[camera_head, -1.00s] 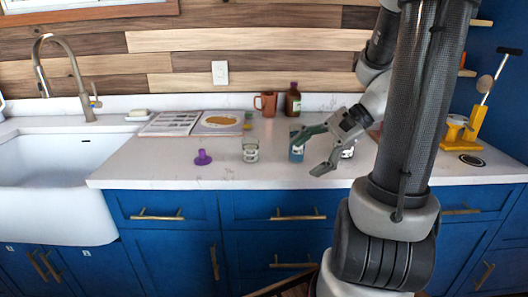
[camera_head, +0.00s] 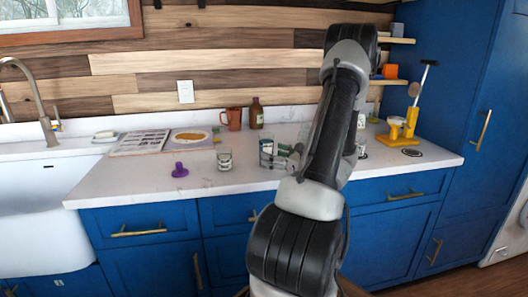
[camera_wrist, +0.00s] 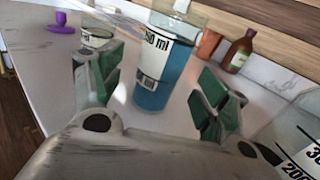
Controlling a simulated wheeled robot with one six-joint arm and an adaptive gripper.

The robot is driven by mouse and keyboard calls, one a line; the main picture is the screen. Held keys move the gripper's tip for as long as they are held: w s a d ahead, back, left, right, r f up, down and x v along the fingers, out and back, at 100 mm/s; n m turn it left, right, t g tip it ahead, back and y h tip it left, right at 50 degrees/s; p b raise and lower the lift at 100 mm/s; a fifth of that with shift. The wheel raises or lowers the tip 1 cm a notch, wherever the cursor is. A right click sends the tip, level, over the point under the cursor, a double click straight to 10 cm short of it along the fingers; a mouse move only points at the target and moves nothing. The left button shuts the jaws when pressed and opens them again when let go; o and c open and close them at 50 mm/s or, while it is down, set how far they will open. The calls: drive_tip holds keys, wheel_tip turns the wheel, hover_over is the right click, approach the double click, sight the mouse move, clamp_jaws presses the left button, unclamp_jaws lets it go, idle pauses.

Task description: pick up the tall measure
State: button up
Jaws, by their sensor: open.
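A clear measure with a blue lower part and a white ml label (camera_wrist: 152,68) stands upright between my gripper's (camera_wrist: 160,82) two open fingers in the wrist view, with gaps visible at both sides. In the head view this measure (camera_head: 265,149) stands on the counter, just left of my gripper (camera_head: 282,160), which is partly hidden by my arm. Another clear measure with a printed scale (camera_wrist: 298,142) is cut off at the lower right of the wrist view. I cannot tell which measure is taller.
A short glass (camera_head: 224,158) and a purple object (camera_head: 180,170) stand to the left. A copper mug (camera_head: 233,118) and brown bottle (camera_head: 256,113) stand behind. A yellow stand (camera_head: 402,130) is at the right. The counter's (camera_head: 120,185) front left is clear.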

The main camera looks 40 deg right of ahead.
sight(272, 153)
drive_tip(key=w, duration=0.4)
drive_tip(key=shift+a, duration=0.1)
drive_tip(key=c, duration=1.3)
drive_tip(key=shift+r, duration=0.2)
